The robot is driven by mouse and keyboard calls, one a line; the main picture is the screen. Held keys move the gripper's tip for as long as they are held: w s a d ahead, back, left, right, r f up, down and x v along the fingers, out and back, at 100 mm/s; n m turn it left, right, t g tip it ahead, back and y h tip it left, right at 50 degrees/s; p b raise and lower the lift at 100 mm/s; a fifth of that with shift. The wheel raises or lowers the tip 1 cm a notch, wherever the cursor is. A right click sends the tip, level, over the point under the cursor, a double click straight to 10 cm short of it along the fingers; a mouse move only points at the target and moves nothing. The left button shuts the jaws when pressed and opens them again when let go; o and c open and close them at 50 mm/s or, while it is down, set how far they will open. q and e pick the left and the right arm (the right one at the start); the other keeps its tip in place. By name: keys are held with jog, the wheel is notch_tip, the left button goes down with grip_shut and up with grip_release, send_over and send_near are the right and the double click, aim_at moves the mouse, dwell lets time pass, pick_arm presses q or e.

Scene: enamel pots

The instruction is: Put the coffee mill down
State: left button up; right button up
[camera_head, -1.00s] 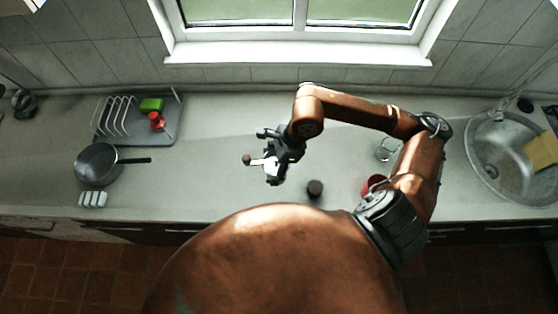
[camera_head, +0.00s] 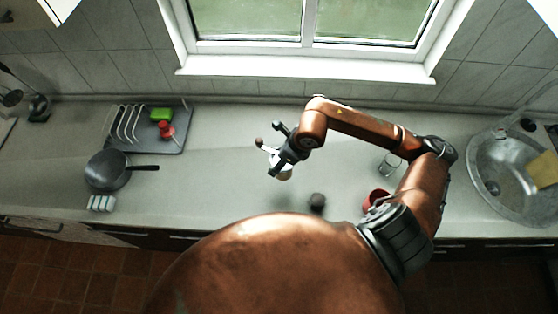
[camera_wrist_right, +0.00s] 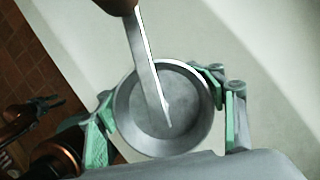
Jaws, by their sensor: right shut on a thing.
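The coffee mill (camera_head: 284,174) is a pale metal cylinder with a flat crank and a brown knob. My right gripper (camera_head: 278,150) is shut on it over the middle of the counter (camera_head: 230,185). In the right wrist view, the mill (camera_wrist_right: 185,125) shows from above, upright between the green-padded fingers of the gripper (camera_wrist_right: 166,122), with its crank crossing the round top. The mill's foot is hidden, so I cannot tell whether it touches the counter. A dark, jointed shape at the left of the wrist view looks like my left gripper (camera_wrist_right: 45,108); its fingers are unclear.
A small dark round object (camera_head: 317,202) stands just right of the mill, nearer me. A red mug (camera_head: 375,198) and a clear glass (camera_head: 390,165) stand near my right arm. A dish rack (camera_head: 150,138) and a pan (camera_head: 107,171) are left. The counter left of the mill is clear.

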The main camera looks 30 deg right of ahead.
jog(key=w+f, duration=0.1)
jog(key=f, duration=0.1)
jog(key=w+d+f+p, duration=0.1)
jog(key=f, duration=0.2)
jog(key=w+d+f+p, duration=0.1)
jog(key=f, duration=0.2)
jog(key=shift+w+d+f, duration=0.15)
jog(key=shift+w+f, duration=0.05)
jog(key=shift+w, duration=0.2)
jog(key=shift+f, duration=0.15)
jog(key=shift+f, duration=0.1)
jog(key=o, duration=1.7)
jog(key=shift+o, duration=0.2)
jog(key=shift+r, duration=0.2)
jog(key=b+v, duration=0.2)
jog(key=v, duration=1)
